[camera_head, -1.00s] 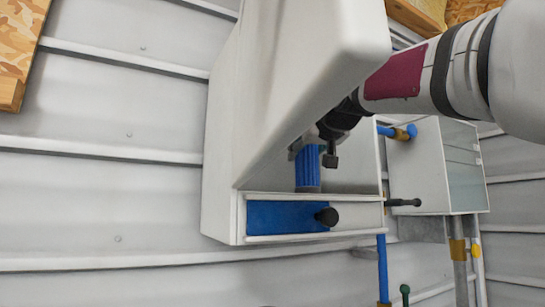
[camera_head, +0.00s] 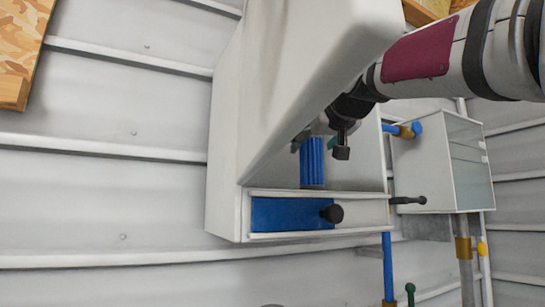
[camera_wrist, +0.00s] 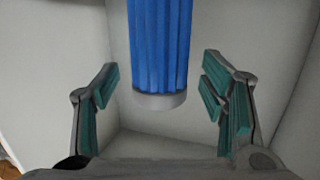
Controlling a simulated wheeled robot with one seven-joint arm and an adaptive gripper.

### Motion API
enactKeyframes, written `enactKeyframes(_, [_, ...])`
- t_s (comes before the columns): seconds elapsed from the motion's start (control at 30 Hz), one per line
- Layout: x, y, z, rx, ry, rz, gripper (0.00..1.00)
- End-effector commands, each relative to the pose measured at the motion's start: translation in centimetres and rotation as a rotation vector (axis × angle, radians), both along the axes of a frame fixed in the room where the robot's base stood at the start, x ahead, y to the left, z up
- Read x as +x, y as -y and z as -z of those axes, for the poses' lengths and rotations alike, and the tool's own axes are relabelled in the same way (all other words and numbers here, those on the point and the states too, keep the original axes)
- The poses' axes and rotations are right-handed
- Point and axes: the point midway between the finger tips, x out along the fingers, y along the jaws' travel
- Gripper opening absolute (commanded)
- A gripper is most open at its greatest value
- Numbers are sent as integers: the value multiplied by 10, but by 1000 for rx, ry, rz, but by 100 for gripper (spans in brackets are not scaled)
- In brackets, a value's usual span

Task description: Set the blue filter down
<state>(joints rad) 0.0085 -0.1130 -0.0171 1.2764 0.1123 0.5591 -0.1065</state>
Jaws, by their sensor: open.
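The blue filter (camera_head: 312,163) is a ribbed blue cylinder. In the head view it stands upright inside the open bay of the white hopper (camera_head: 225,175), and its lower end is partly hidden by the bay's front ledge. In the wrist view the filter (camera_wrist: 160,45) shows with a grey end cap. My gripper (camera_wrist: 160,88) is open, with one teal-padded finger on each side of the filter and a gap to both. In the head view my gripper (camera_head: 321,146) is at the filter's upper part, partly hidden by the hopper's sloped body.
A blue panel with a black knob (camera_head: 331,213) is on the hopper's front, below the filter. A black handle (camera_head: 408,200) sticks out to the right. A white box with a glassy front (camera_head: 420,165) and blue pipes (camera_head: 387,265) stand on the right. Bay walls are close around my gripper.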

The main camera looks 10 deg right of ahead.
Motion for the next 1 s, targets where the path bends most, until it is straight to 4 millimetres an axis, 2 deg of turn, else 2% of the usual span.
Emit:
enactKeyframes(0.2, [-47, 2, -6, 0, 2, 1, 65])
enactKeyframes(0.43, [-82, 3, -11, 0, -1, 0, 65])
enactKeyframes(0.63, [-93, 4, -13, 0, -2, 1, 65])
enactKeyframes(1.0, [-94, 4, -13, 0, -2, 0, 65])
